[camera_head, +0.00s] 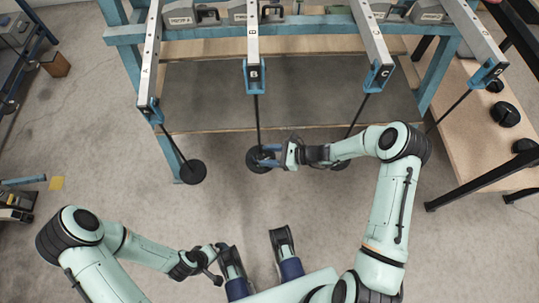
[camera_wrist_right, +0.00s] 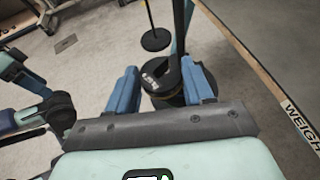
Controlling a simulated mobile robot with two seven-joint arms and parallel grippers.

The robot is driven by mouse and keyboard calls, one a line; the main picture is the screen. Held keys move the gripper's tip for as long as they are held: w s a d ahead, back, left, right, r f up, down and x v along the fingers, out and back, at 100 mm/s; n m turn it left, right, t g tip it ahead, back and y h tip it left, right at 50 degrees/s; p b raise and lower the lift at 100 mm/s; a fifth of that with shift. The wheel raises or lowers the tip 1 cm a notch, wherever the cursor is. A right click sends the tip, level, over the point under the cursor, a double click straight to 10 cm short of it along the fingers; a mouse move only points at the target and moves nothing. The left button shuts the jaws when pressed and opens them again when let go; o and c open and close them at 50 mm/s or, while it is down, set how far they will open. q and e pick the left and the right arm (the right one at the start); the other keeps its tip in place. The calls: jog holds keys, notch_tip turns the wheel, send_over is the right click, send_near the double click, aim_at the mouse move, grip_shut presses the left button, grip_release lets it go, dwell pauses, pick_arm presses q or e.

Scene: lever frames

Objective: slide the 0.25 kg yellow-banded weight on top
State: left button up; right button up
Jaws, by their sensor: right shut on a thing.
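My right gripper (camera_head: 264,156) is at the lower end of the rod hanging from lever B (camera_head: 253,75). In the right wrist view its two blue fingers (camera_wrist_right: 160,78) are shut on a black slotted weight (camera_wrist_right: 158,77) with small white print that I cannot read. The same disc shows partly behind the gripper in the head view (camera_head: 254,163). My left gripper (camera_head: 216,272) is low at the left, small and unclear, away from the weights.
Levers A (camera_head: 150,75), C (camera_head: 375,50) and D (camera_head: 480,45) also carry hanging rods. Lever A's disc (camera_head: 193,172) hangs clear at the left. A wooden table (camera_head: 480,140) with several black weights (camera_head: 505,114) stands at the right. The floor in front is open.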

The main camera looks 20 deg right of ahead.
jog(key=shift+w, duration=0.3)
jog(key=shift+w+a+b, duration=0.15)
jog(key=shift+w+b, duration=0.25)
jog(key=shift+w, duration=0.3)
jog(key=shift+w+a+b, duration=0.1)
jog(key=shift+w+b, duration=0.25)
jog(key=shift+w, duration=0.35)
jog(key=shift+f, duration=0.4)
dwell(0.6)
jog(key=o, duration=1.1)
